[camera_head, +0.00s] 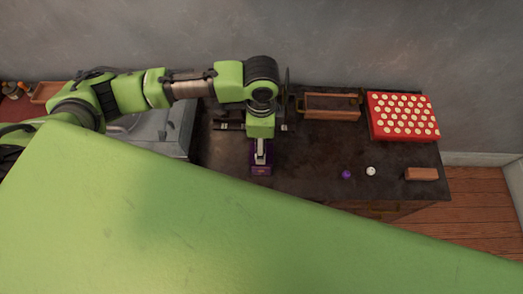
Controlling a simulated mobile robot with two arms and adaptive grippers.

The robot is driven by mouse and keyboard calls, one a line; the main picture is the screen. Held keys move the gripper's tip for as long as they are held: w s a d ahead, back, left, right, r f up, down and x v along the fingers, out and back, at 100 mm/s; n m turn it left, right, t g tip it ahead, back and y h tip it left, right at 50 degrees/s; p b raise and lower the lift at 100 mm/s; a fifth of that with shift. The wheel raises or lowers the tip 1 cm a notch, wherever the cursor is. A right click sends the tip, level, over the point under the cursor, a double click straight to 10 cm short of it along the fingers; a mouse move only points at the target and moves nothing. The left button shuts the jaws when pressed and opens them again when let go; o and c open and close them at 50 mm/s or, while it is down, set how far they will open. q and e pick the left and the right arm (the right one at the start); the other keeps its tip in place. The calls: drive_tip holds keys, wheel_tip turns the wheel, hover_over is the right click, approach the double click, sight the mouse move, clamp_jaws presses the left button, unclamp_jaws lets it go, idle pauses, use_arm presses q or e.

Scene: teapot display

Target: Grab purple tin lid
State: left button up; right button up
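A purple tin (261,171) stands near the front edge of the dark counter, in the middle of the head view. My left arm comes in from the left, and its gripper (260,157) points down at the tin, overlapping it in the view. The gripper hides much of the tin's top, so I cannot make out the lid separately. I cannot tell whether the fingers touch it or how far apart they are. My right gripper is not in view.
The dark counter (310,165) holds a wooden tray (332,107), a red box with pale dots (403,117), a small purple item (346,174), a small white item (371,171) and a brown block (421,174). A large green surface covers the lower view.

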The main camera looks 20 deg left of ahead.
use_arm(q)
wheel_tip(320, 180, down, 4)
drive_tip(key=shift+s+f+p, duration=0.15)
drive_tip(key=shift+f+p, duration=0.05)
drive_tip(key=shift+p, duration=0.55)
drive_tip(key=shift+f, duration=0.4)
drive_tip(key=c, duration=1.2)
drive_tip(key=shift+o, duration=0.2)
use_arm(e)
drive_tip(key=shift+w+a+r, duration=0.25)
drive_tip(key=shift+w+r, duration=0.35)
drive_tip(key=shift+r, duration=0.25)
